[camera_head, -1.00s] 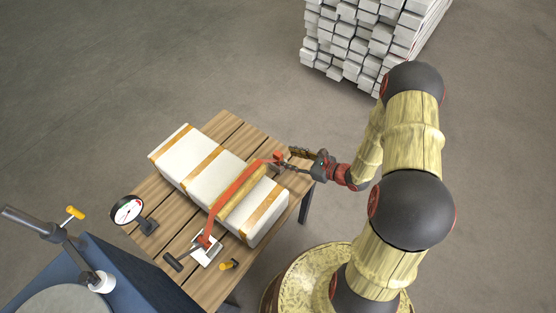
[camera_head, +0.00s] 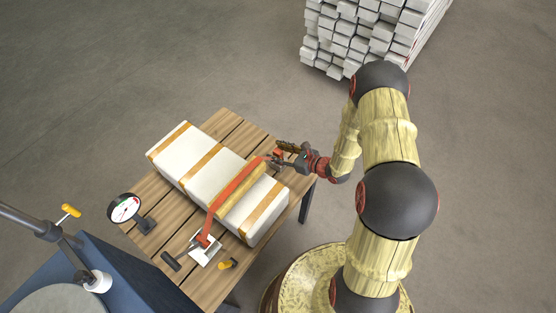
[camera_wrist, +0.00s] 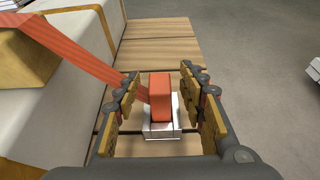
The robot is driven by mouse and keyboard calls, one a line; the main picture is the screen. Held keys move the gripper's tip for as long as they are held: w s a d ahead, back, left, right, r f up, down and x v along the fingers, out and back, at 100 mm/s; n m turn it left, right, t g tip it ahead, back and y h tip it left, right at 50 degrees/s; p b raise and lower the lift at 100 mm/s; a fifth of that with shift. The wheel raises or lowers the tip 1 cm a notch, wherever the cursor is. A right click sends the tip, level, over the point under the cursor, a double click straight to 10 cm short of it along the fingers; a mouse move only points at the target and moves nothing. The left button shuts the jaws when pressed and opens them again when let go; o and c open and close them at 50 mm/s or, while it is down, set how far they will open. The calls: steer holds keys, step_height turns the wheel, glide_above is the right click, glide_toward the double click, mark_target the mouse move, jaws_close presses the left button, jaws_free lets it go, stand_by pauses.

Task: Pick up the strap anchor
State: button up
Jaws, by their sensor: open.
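The strap anchor shows in the wrist view as an orange-red block (camera_wrist: 160,98) on a pale metal base (camera_wrist: 162,130), resting on the wooden table. An orange strap (camera_wrist: 75,48) runs from it up over the white package. My gripper (camera_wrist: 162,100) is open, with a finger on each side of the orange block. The block stands between the fingers with small gaps visible. In the head view my gripper (camera_head: 280,157) is at the table's far right edge, beside the package, and mostly covers the anchor.
The long white package (camera_head: 205,165) with tan bands fills the table's middle. A blue cabinet (camera_head: 110,275) stands front left. A stack of white slabs (camera_head: 365,35) stands behind.

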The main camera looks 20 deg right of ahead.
steer(key=shift+c, duration=1.2)
steer(key=c, duration=0.7)
jaws_close()
